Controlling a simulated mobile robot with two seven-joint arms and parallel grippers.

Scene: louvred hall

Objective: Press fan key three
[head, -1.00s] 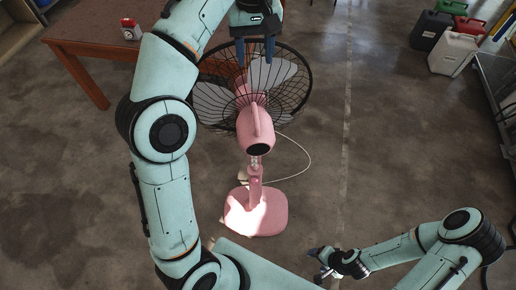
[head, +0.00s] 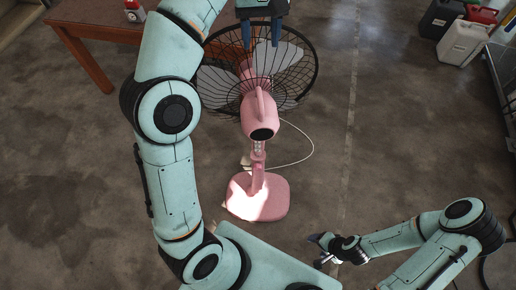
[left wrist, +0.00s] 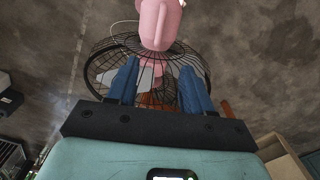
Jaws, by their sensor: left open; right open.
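A pink pedestal fan stands upright on the floor, with its pink motor head (head: 261,118), black wire cage (head: 304,92) and pink base (head: 257,198). Small pale keys (head: 258,147) show on its stem below the head; their numbers are too small to read. My left gripper (head: 262,44) is open and empty, above the cage's far part in the head view. In the left wrist view, the fan head (left wrist: 158,22) shows beyond the left gripper's blue fingers (left wrist: 158,68), and the keys are not visible. My right gripper (head: 322,249) is open, low and right of the fan base, apart from it.
A brown wooden table (head: 85,45) with a small red and white item (head: 134,10) stands at the upper left. Several canisters (head: 462,42) stand at the upper right. A pale cord (head: 312,148) loops on the floor right of the fan.

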